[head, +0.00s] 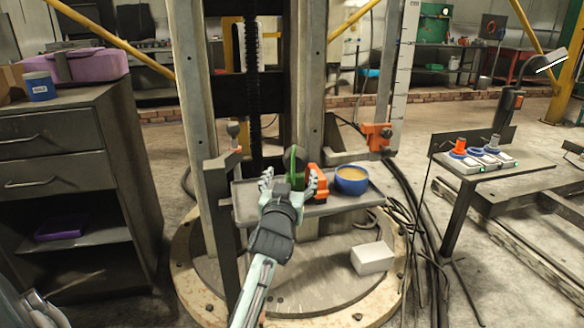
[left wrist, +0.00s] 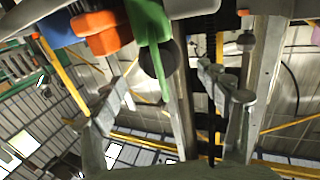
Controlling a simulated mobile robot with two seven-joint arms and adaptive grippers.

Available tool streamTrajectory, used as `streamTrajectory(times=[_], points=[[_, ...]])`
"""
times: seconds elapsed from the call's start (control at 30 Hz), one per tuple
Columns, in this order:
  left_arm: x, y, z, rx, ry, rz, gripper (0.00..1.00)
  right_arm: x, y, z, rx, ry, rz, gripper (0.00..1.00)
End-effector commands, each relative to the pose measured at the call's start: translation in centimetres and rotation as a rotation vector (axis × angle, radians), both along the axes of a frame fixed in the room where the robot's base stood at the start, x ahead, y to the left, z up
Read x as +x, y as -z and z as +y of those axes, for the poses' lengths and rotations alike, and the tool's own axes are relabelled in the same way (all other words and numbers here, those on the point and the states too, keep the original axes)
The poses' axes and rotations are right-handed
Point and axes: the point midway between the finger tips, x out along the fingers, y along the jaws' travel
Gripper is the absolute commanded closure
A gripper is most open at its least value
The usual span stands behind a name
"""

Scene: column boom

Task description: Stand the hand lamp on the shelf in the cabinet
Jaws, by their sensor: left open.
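An orange blocky thing (head: 318,181) and an upright green thing (head: 293,162) with a dark round part stand on a grey tray (head: 344,207) on the column; I cannot tell for sure which is the hand lamp. My left gripper (head: 289,183) is open at the tray's near side. The green thing shows between its fingers, and the right finger partly covers the orange thing. In the left wrist view the green thing (left wrist: 148,32) and the orange thing (left wrist: 102,34) lie beyond the spread fingers (left wrist: 167,95). The grey cabinet (head: 62,150) stands left, its open shelf (head: 95,236) below two drawers. My right gripper is out of view.
A blue bowl (head: 351,184) sits right of the orange thing. A purple tray (head: 60,228) lies on the cabinet shelf, with bare room to its right. A blue mug (head: 40,87) and a purple case (head: 90,65) are on top. A white box (head: 372,258) and cables lie below.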

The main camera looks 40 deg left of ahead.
Motion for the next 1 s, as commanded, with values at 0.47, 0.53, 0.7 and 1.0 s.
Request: streamTrajectory(times=[0.47,0.53,0.7,1.0], points=[[4.7,-0.3,2.4,0.003,0.000,0.001,0.24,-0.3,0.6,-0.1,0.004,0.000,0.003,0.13],[5.7,-0.2,2.8,0.001,0.000,0.002,0.24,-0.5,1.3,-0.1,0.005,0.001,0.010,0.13],[6.9,-0.1,3.5,0.002,0.001,0.002,0.24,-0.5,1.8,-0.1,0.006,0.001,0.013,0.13],[7.0,0.0,3.5,0.001,0.001,0.003,0.34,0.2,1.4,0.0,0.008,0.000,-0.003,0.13]])
